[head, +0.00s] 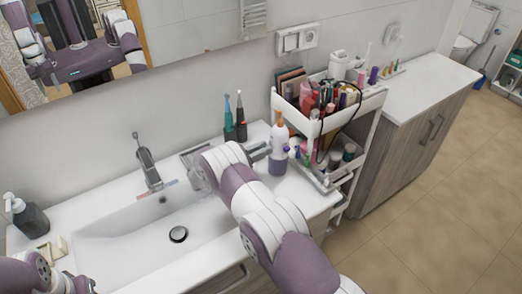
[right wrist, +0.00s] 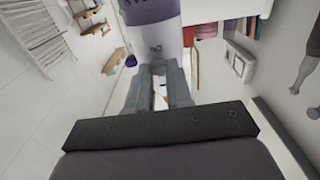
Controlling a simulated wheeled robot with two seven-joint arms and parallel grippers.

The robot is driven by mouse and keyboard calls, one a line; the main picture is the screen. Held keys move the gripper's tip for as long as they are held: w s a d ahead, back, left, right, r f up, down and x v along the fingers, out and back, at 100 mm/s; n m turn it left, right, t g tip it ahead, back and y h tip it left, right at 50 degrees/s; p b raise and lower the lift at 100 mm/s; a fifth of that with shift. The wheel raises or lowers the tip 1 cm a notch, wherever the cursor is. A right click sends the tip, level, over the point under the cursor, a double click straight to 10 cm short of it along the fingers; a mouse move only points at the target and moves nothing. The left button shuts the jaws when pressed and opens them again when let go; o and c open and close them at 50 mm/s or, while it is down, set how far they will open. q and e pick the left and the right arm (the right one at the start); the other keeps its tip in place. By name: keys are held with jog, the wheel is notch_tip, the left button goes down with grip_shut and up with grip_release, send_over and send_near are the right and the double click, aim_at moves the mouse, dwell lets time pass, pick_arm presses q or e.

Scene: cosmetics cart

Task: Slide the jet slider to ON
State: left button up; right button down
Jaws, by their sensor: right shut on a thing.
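A white bottle-shaped device with a purple lower part (head: 278,146) stands upright on the counter right of the basin; I take it to be the one with the jet slider. My right gripper (head: 262,151) reaches it from the left. In the right wrist view the device's purple and white body (right wrist: 155,38) fills the top middle, and the right fingers (right wrist: 162,70) are closed together at its front. The slider is too small to make out, and its position cannot be read. My left arm shows only in part at the lower left; its gripper is not in clear view.
A white cart (head: 322,120) full of cosmetics stands close to the device's right. Two electric toothbrushes (head: 235,125) stand behind it. The faucet (head: 148,165) and basin (head: 120,222) lie left, with a soap dispenser (head: 29,217) at far left.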

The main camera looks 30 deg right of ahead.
jog(key=shift+s+f+b, duration=0.1)
jog(key=shift+f+b, duration=0.2)
jog(key=shift+f, duration=0.3)
jog(key=c, duration=1.1)
grip_release()
jog(key=shift+f, duration=0.1)
jog(key=shift+c, duration=0.2)
jog(key=shift+o, duration=0.7)
pick_arm(q)
notch_tip(320, 180, down, 6)
jog(key=b, duration=0.4)
jog(key=shift+f+b, duration=0.15)
jog(key=shift+b, duration=0.15)
pick_arm(e)
jog(key=a, duration=1.2)
jog(key=shift+s+a, duration=0.25)
jog(key=shift+s, duration=0.05)
